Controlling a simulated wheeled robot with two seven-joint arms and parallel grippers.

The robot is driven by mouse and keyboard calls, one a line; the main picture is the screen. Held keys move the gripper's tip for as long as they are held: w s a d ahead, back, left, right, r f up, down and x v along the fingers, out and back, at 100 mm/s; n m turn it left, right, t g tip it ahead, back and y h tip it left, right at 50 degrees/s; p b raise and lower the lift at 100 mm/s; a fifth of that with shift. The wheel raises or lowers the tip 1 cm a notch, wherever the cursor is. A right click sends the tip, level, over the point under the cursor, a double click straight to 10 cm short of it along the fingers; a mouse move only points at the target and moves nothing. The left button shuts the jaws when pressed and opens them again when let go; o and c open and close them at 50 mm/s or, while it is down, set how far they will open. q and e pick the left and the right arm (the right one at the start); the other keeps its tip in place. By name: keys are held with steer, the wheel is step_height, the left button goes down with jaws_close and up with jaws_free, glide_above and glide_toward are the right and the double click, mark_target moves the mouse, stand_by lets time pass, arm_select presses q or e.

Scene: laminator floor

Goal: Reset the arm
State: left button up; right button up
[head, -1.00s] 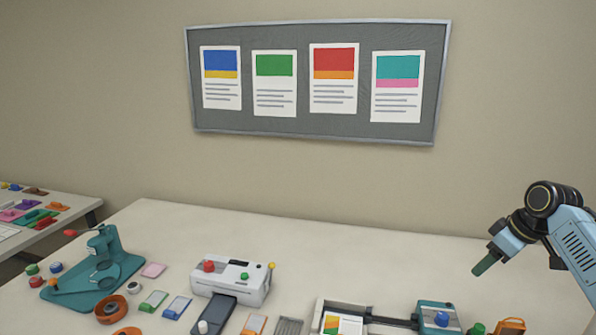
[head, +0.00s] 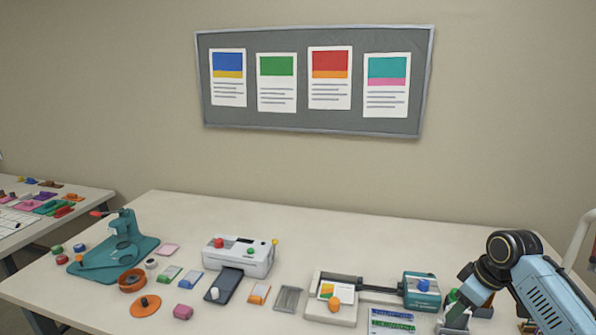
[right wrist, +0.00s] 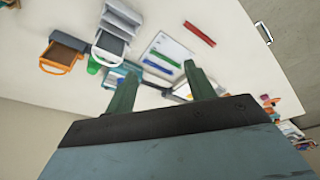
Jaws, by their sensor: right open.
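My right arm comes in from the right in the head view. Its gripper (head: 452,298) points down and left over the right part of the table, beside the blue-topped end of a laminating device (head: 421,284). In the right wrist view the two green fingers of my right gripper (right wrist: 160,82) stand apart with nothing held between them. A white sheet with blue and green bars (right wrist: 168,54) lies beyond the fingers. My left gripper is not in view.
The white table (head: 330,235) has free room along its back. A white machine (head: 239,256), a teal press (head: 122,243) and several small coloured parts stand on it. A second table (head: 50,220) is at left. A poster board (head: 315,122) hangs on the wall.

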steer(key=s+a+f, duration=1.1)
steer(key=s, duration=0.4)
steer(key=s+a+r+m+h, duration=0.1)
steer(key=s+a+m, duration=0.15)
steer(key=s, duration=0.75)
steer(key=s+a+r+m, duration=0.1)
steer(key=s+m, duration=0.2)
steer(key=s, duration=0.7)
step_height(320, 180, down, 30)
steer(key=s+b, duration=0.2)
steer(key=b, duration=0.3)
arm_select(q)
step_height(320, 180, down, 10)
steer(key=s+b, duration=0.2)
steer(key=b, duration=0.3)
arm_select(e)
steer(key=s+d+f+g, duration=0.2)
steer(key=s+d+f, duration=0.1)
steer(key=s+f, duration=1.3)
step_height(320, 180, down, 4)
steer(key=shift+r+n+h, duration=0.2)
steer(key=shift+n+h, duration=0.1)
steer(key=shift+n, duration=0.15)
